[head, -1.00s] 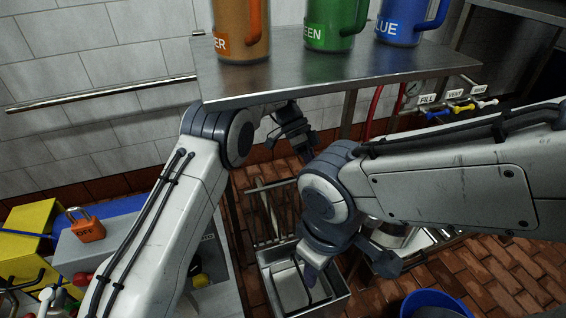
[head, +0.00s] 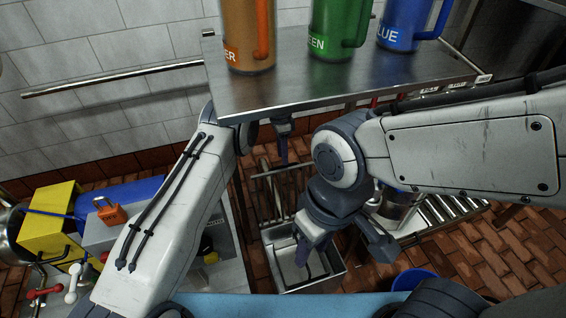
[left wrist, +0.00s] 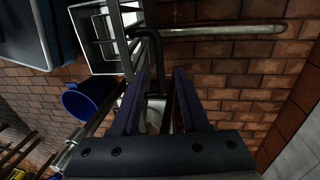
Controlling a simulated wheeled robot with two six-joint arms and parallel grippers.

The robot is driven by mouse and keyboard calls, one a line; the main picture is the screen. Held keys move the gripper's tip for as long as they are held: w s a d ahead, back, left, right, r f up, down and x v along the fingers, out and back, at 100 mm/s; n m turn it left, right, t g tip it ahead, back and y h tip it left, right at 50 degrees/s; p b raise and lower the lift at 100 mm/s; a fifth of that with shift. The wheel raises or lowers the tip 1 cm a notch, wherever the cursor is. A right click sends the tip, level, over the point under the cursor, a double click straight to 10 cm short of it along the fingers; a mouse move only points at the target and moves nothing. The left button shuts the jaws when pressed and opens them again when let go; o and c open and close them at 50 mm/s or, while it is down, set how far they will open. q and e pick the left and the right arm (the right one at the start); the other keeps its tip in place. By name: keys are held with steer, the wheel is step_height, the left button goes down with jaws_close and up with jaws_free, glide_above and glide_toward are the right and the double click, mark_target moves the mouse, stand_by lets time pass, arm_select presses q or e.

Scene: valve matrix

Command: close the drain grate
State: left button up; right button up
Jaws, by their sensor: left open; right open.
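A barred metal frame, which looks like the drain grate (head: 268,185), stands raised behind an open steel basin (head: 275,240) low in the head view. Its lower part is partly hidden by my right arm. My left gripper (head: 284,155) points down close to the bars, below the steel shelf; I cannot tell whether it touches them. In the left wrist view its two dark fingers (left wrist: 162,74) are apart, with a dark bent bar (left wrist: 150,38) beyond and between them. My right gripper (head: 342,246) is open and empty, with one finger over the basin.
A steel shelf (head: 350,85) with orange, green and blue mugs overhangs the left gripper. A blue bucket (head: 413,279) stands right of the basin; a blue bucket also shows in the left wrist view (left wrist: 85,100). A slatted rack (head: 445,212) lies right. An orange padlock (head: 110,211) sits left.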

arm_select(q)
steer(key=shift+s+d+f, duration=0.1)
steer(key=shift+s+f, duration=0.05)
steer(key=shift+f, duration=0.5)
steer(key=shift+s+f, duration=0.1)
steer(key=shift+f, duration=0.55)
jaws_close()
stand_by(0.5)
